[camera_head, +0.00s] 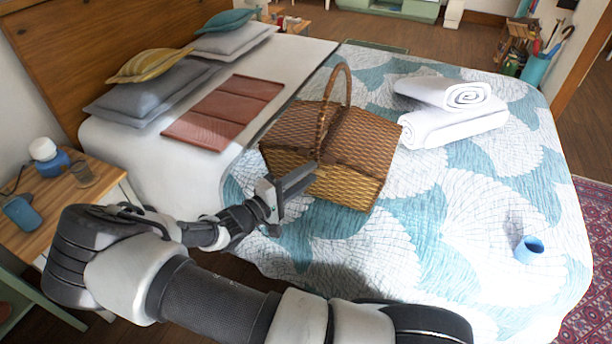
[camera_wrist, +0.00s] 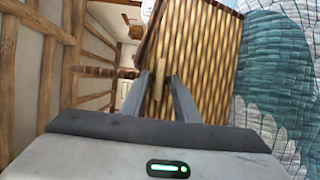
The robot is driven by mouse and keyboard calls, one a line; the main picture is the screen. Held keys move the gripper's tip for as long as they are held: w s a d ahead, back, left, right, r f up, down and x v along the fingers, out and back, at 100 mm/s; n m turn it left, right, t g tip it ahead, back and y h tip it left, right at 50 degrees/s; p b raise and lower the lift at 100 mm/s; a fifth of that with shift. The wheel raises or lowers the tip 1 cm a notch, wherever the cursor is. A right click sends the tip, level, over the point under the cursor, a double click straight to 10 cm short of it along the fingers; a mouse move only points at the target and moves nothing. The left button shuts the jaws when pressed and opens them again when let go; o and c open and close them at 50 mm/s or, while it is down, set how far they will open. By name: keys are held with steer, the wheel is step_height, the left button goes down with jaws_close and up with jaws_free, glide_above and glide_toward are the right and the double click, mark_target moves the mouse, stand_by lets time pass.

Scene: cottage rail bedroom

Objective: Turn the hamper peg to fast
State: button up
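The wicker hamper (camera_head: 350,188) stands on the bed with its lid flaps down and its arched handle up. My gripper (camera_head: 306,180) is at the hamper's front side, the side facing me. In the wrist view the woven wall of the hamper (camera_wrist: 212,62) fills the middle. A tan wooden peg (camera_wrist: 157,84) stands upright in that picture against this wall. My open gripper (camera_wrist: 162,82) has a finger on each side of the peg in the picture, with gaps showing. I cannot tell whether the fingertips reach around it. In the head view my gripper largely hides the peg's area.
The bed (camera_head: 455,215) carries rolled white towels (camera_head: 452,108), a folded reddish-brown throw (camera_head: 225,110) and a blue cup (camera_head: 529,249). Pillows lie at the headboard. A nightstand (camera_head: 55,205) stands at left. The quilt right of the hamper is mostly clear.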

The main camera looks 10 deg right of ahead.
jaws_close()
stand_by(0.3)
steer(key=n+t+p, duration=0.1)
steer(key=n+t, duration=0.2)
steer(key=n, duration=0.4)
steer(key=n+t+y+p, duration=0.1)
steer(key=n+t, duration=0.1)
steer(key=n, duration=0.5)
steer(key=f+n+t+y+p, duration=0.1)
steer(key=n+t, duration=0.2)
steer(key=n, duration=0.5)
steer(key=shift+s+d+t, duration=0.3)
steer(key=shift+s+d, duration=0.05)
steer(key=shift+d, duration=0.05)
steer(key=shift+f+n, duration=0.1)
steer(key=shift+n, duration=0.2)
